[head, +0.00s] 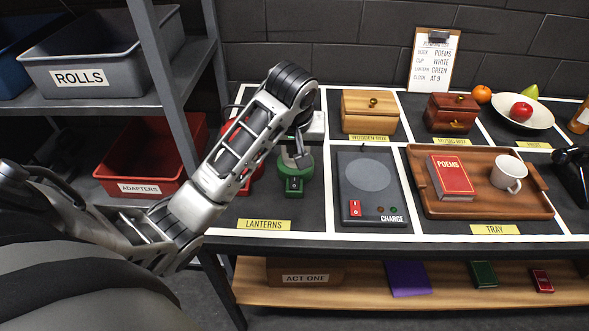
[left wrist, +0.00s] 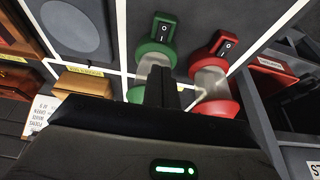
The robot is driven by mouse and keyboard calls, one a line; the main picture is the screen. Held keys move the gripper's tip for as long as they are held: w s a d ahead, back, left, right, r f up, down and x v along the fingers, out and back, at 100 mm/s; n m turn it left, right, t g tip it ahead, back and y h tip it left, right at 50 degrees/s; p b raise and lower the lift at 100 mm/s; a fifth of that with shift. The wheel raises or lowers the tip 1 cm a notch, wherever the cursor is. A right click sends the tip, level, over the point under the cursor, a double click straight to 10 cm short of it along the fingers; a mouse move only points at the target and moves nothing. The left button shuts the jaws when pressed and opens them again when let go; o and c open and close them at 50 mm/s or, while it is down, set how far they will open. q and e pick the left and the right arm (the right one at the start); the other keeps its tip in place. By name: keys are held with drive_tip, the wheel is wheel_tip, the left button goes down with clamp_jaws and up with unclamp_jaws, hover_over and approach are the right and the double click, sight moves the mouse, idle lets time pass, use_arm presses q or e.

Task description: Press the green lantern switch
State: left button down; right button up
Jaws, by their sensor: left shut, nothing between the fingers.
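The green lantern (head: 293,163) stands in the square labelled LANTERNS, partly hidden behind my left gripper. Its black switch (head: 294,184) is on the front of the green base and shows clearly; it also shows in the left wrist view (left wrist: 163,32). The red lantern (left wrist: 216,75) stands beside it with a similar switch and is mostly hidden by my left arm in the head view. My left gripper (head: 301,158) is shut and empty, with its fingers just above the green base. In the left wrist view the dark fingers overlap the green lantern's body.
A grey CHARGE pad (head: 369,187) with a red switch lies right of the lanterns. A wooden tray (head: 485,209) holds a red book and a white cup. A wooden box (head: 369,113) stands behind the pad. A shelf post (head: 165,80) rises on the left.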

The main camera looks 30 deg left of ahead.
sight(295, 177)
use_arm(q)
drive_tip(key=x, duration=0.9)
drive_tip(key=shift+s+d+f, duration=0.2)
drive_tip(key=shift+s+f, duration=0.1)
